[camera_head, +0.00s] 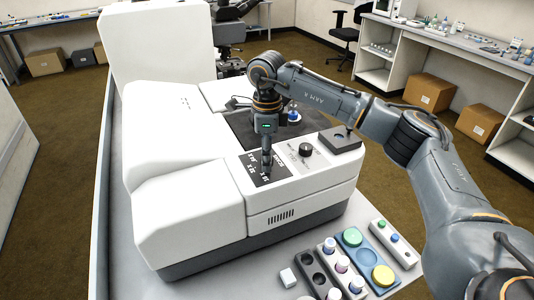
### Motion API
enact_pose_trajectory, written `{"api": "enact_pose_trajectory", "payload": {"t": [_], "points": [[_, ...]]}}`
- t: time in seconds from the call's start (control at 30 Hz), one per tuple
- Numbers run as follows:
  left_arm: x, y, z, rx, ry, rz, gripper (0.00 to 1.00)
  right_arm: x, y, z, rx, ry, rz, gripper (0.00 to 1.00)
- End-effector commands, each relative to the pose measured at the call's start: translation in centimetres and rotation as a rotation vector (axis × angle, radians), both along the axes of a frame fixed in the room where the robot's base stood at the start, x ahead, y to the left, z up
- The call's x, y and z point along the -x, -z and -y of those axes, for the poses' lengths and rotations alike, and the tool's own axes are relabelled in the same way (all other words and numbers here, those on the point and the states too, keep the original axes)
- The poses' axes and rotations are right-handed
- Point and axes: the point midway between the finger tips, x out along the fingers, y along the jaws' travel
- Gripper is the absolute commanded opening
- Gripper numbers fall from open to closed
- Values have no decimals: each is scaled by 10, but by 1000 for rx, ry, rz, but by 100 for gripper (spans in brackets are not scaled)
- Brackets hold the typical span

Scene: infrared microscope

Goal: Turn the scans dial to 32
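The white infrared microscope (175,145) stands on a grey-topped bench. On its front right face is a dark panel (279,172) with white markings, too small to read surely. My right gripper (267,163) points down over this panel, its fingertips at the panel's middle. The fingers look close together, but whether they are shut on a dial is unclear. Any dial under the fingertips is hidden by them. A separate black knob (305,149) on the white face to the right stands clear of the gripper. My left gripper is out of view.
A black block (341,140) sits on the microscope right of the knob. Cardboard boxes (428,92) stand at the shelves behind.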

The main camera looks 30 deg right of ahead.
Motion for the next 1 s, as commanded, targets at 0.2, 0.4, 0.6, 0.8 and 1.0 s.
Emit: {"api": "enact_pose_trajectory", "payload": {"t": [0.2, 0.4, 0.6, 0.8, 1.0], "points": [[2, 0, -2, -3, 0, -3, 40, 0, -3, 0, 0, 0, 1, 54], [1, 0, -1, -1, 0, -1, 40, -1, -30, 0, 0, 0, 4, 54], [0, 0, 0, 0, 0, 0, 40, -1, -74, 0, -1, 1, 5, 54], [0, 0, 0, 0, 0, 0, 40, -1, -107, 0, -1, 0, 3, 54], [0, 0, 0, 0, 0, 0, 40, 0, -120, 0, 0, 1, 0, 54]]}}
